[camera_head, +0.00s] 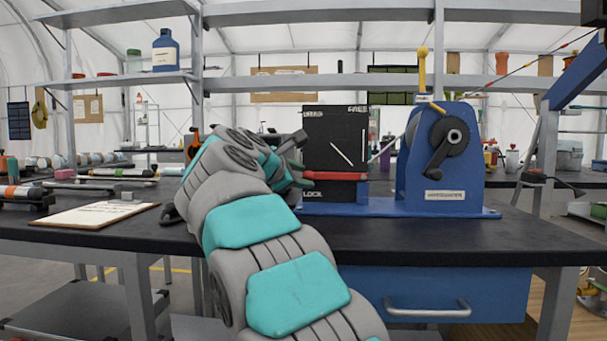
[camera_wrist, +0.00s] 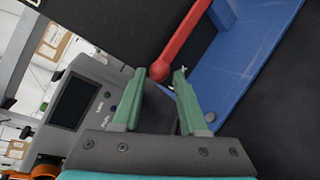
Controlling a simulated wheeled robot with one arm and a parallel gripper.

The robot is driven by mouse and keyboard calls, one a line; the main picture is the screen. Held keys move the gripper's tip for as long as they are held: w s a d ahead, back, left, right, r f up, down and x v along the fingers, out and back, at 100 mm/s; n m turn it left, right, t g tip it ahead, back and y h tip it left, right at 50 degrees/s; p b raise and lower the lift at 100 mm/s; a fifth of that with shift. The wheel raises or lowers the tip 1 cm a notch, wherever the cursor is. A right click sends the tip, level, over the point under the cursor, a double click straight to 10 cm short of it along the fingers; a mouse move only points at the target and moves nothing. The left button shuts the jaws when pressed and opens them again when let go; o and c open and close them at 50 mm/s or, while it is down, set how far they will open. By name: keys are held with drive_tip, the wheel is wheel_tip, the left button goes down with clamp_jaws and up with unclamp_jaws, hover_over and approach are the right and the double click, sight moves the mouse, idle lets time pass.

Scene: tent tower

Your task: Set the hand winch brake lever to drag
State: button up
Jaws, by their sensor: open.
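The blue hand winch (camera_head: 445,165) stands on the bench with a black crank on its front. Left of it is an upright black panel (camera_head: 335,135) marked FREE at upper right and LOCK at lower left; the upper-left label is too small to read surely. The red brake lever (camera_head: 350,176) lies about horizontal across the panel's lower part, its end pointing left. In the wrist view the red lever (camera_wrist: 184,42) ends in a round knob at the green fingertips. My gripper (camera_wrist: 161,74) is open, with the knob between or just beyond the tips; depth is unclear. My arm partly hides the gripper in the head view.
The black bench top (camera_head: 400,235) is clear in front of the winch. A clipboard (camera_head: 95,214) and rods lie at left. A yellow-topped post (camera_head: 422,70) rises behind the winch. A blue drawer (camera_head: 430,293) is below the bench. Shelves run behind.

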drive_tip(key=shift+w+d+f, duration=0.1)
drive_tip(key=shift+w+d, duration=0.05)
drive_tip(key=shift+w, duration=0.25)
clamp_jaws()
idle(1.2)
